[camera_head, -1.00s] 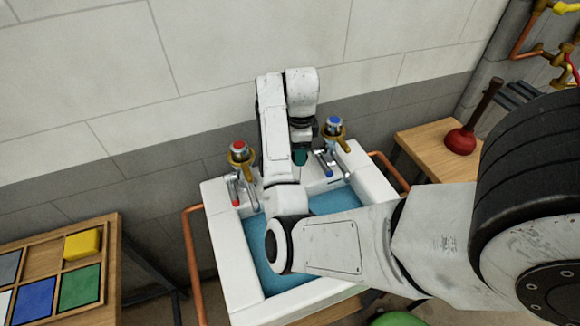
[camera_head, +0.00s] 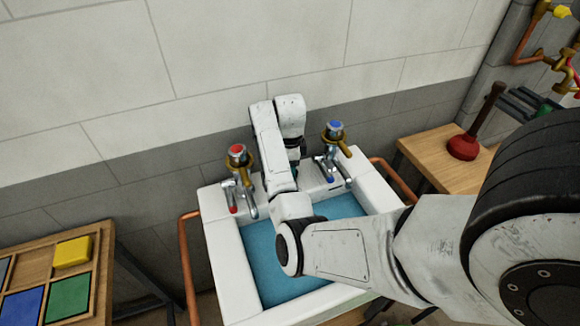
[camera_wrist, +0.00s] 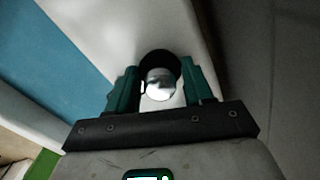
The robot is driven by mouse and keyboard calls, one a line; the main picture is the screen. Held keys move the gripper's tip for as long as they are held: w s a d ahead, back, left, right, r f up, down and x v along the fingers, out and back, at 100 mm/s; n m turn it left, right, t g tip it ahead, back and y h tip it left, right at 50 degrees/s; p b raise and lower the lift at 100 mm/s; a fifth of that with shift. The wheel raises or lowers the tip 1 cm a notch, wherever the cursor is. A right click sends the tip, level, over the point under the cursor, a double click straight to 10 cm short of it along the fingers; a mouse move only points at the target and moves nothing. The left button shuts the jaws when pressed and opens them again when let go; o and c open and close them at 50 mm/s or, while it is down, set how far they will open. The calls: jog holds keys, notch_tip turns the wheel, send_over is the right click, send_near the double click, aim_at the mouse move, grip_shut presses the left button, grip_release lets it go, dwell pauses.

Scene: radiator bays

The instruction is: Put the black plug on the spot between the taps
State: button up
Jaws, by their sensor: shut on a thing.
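The black plug (camera_wrist: 158,63) shows in the wrist view as a dark disc with a shiny metal knob on top. My gripper (camera_wrist: 160,88) is shut on it, with a green finger on each side of the knob. The plug is over or on the white rim of the sink (camera_wrist: 110,22); I cannot tell whether it touches. In the head view, the red-topped tap (camera_head: 238,165) and the blue-topped tap (camera_head: 333,145) stand on the back of the sink (camera_head: 228,262). My arm reaches between them and hides the plug and the spot.
Blue water (camera_head: 270,270) fills the basin. A copper pipe (camera_head: 189,265) runs at the sink's left. A wooden tray with coloured blocks (camera_head: 72,252) is at left. A red plunger (camera_head: 463,146) stands on a wooden bench at right. The wall is close behind the taps.

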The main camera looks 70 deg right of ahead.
jog(key=shift+f, duration=0.1)
jog(key=o, duration=1)
jog(key=shift+o, duration=0.2)
notch_tip(320, 180, up, 12)
jog(key=p, duration=0.3)
jog(key=s+a+f+n, duration=0.4)
jog(key=a+n, duration=0.6)
jog(key=s+a+f+n, duration=0.3)
jog(key=s+a+n, duration=0.1)
jog(key=a+n, duration=0.6)
jog(key=s+a+f+n+t, duration=0.1)
jog(key=s+a+f+n, duration=0.3)
jog(key=a+n, duration=0.6)
jog(key=shift+a+f+n, duration=0.3)
jog(key=shift+a+n, duration=0.1)
jog(key=shift+a, duration=0.6)
